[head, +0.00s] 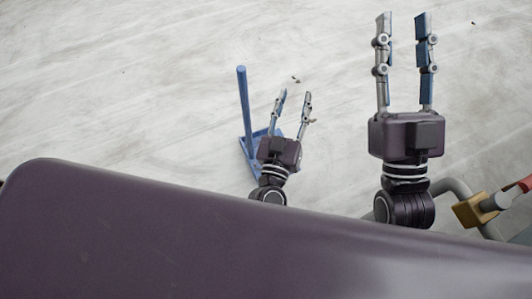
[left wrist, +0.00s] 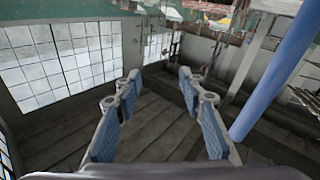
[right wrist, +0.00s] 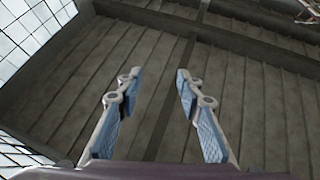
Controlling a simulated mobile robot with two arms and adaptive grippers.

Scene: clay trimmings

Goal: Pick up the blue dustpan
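The blue dustpan (head: 244,105) stands on the pale floor left of centre in the head view, its long handle upright. Its pan is partly hidden behind my left gripper (head: 294,94). That gripper is open and empty, just right of the handle, with its fingers pointing away from me. In the left wrist view, the blue handle (left wrist: 275,75) rises at the right, outside the open fingers (left wrist: 159,73). My right gripper (head: 404,17) is open and empty, farther right and apart from the dustpan. The right wrist view shows nothing between its fingers (right wrist: 160,72).
Small dark bits (head: 296,79) lie on the floor near my left fingertips. A tan block (head: 469,210) with a grey cylinder and a red piece is at the lower right, beside a grey tube. The floor left of the dustpan is clear.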

